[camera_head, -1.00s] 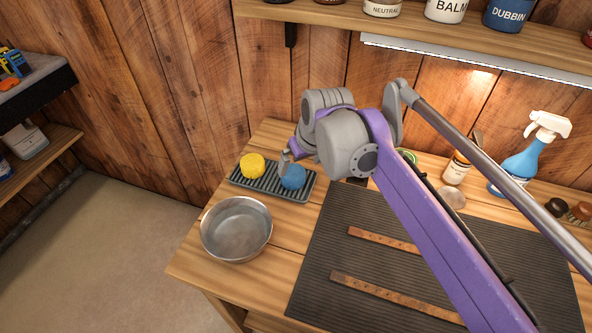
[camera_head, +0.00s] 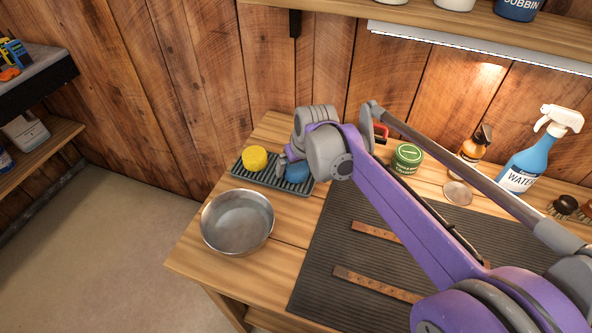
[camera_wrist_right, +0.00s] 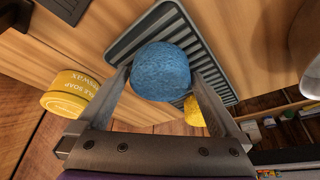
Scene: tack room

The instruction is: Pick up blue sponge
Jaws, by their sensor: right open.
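The blue sponge (camera_head: 297,172) sits on the right part of a grey ribbed tray (camera_head: 244,178) on the wooden bench. My right gripper (camera_head: 284,164) is at the sponge, which it and the wrist partly hide in the head view. In the right wrist view, the blue sponge (camera_wrist_right: 161,70) lies between the tips of my right gripper (camera_wrist_right: 158,82), whose two fingers stand apart on either side of it. Whether they touch it is unclear. A yellow sponge (camera_head: 255,158) sits on the tray to the left. My left gripper is out of view.
A metal bowl (camera_head: 237,222) stands in front of the tray near the bench's left edge. A dark ribbed mat (camera_head: 345,218) with leather straps lies to the right. A green tin (camera_head: 407,158), an amber bottle (camera_head: 476,143) and a spray bottle (camera_head: 530,163) stand behind it.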

